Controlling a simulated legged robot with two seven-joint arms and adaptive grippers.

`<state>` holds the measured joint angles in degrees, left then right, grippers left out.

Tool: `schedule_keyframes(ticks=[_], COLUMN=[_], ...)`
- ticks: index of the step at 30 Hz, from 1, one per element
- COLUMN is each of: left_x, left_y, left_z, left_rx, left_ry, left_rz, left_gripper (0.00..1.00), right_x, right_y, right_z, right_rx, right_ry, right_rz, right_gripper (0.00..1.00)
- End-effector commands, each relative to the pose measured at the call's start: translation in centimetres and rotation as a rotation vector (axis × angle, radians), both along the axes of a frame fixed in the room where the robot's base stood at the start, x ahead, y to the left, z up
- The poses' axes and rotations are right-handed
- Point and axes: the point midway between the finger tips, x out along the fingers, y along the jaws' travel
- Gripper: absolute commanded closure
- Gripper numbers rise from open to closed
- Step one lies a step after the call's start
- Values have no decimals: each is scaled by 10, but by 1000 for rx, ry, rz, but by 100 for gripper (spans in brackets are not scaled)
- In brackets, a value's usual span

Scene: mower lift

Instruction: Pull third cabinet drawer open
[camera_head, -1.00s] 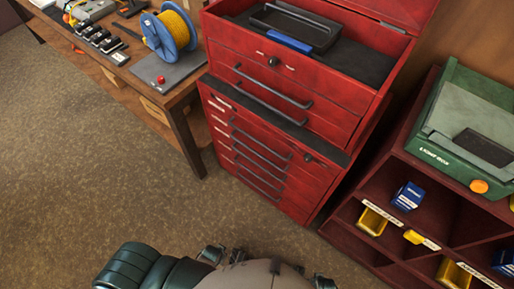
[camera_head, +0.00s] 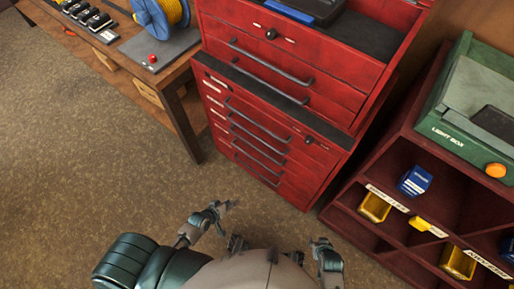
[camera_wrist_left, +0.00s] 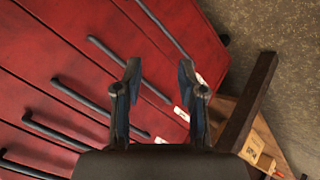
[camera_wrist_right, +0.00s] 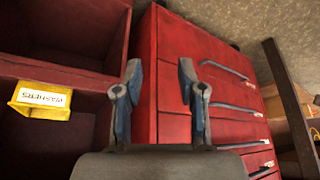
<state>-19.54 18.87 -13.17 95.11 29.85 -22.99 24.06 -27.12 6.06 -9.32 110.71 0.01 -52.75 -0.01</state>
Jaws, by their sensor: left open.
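The red cabinet (camera_head: 275,130) stands ahead in the head view, with several dark bar handles (camera_head: 258,121) on its lower drawers. All of its drawers look shut. My left gripper (camera_head: 226,207) is open and empty, in front of and below the cabinet, apart from it. My right gripper (camera_head: 320,242) is open and empty near the bottom. In the right wrist view its fingers (camera_wrist_right: 160,82) face the cabinet's side edge (camera_wrist_right: 170,75).
A red shelf unit (camera_head: 392,165) with blue and yellow bins stands to the right, with a green light box (camera_head: 470,110) on top. A wooden workbench (camera_head: 172,85) with a cable spool (camera_head: 160,18) stands left. Carpet (camera_head: 90,170) is clear in front.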

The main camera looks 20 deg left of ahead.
Motion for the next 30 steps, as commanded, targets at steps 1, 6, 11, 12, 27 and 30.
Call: schedule_keyframes(ticks=[1, 6, 11, 12, 27, 30], left_x=[22, 73, 89, 92, 180, 201], left_y=[1, 5, 10, 10, -25, -34], left_z=[9, 80, 114, 118, 101, 97], left_rx=[-134, -587, -808, -829, -842, -842], left_ry=[-63, -196, -226, -230, -232, -231], left_rz=[72, 284, 375, 384, 390, 390], left_gripper=[60, 60, 60, 60, 60, 60], right_x=[10, 34, 39, 40, 63, 71], right_y=[4, 11, 12, 12, 21, 25], right_z=[12, 85, 124, 128, 143, 149], right_rx=[15, 53, 71, 73, 111, 127], right_ry=[-55, -218, -294, -302, -450, -511], right_rz=[1, 2, 2, 2, 8, 10], right_gripper=[60, 60, 60, 60, 60, 60])
